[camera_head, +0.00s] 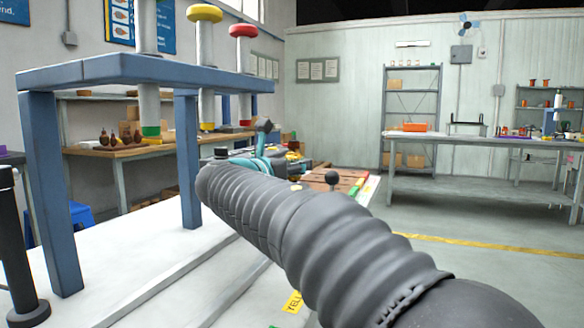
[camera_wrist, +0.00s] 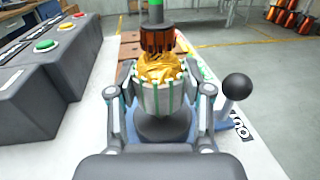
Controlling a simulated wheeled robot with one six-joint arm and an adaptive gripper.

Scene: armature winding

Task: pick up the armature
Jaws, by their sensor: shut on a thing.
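The armature (camera_wrist: 158,72) is in the wrist view, with a silvery slotted body, gold windings, a brown commutator and a green-tipped shaft. My gripper (camera_wrist: 158,88) is shut on its slotted body, one finger on each side. The armature is about upright in the picture, above a dark grey round holder (camera_wrist: 165,129). I cannot tell whether it still touches this holder.
A black ball-topped lever (camera_wrist: 236,88) stands close right of my gripper. A grey button box (camera_wrist: 60,62) with green, yellow and red buttons is at the left. A blue frame (camera_head: 55,190) with colour-capped posts stands left of my arm. Open floor lies right.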

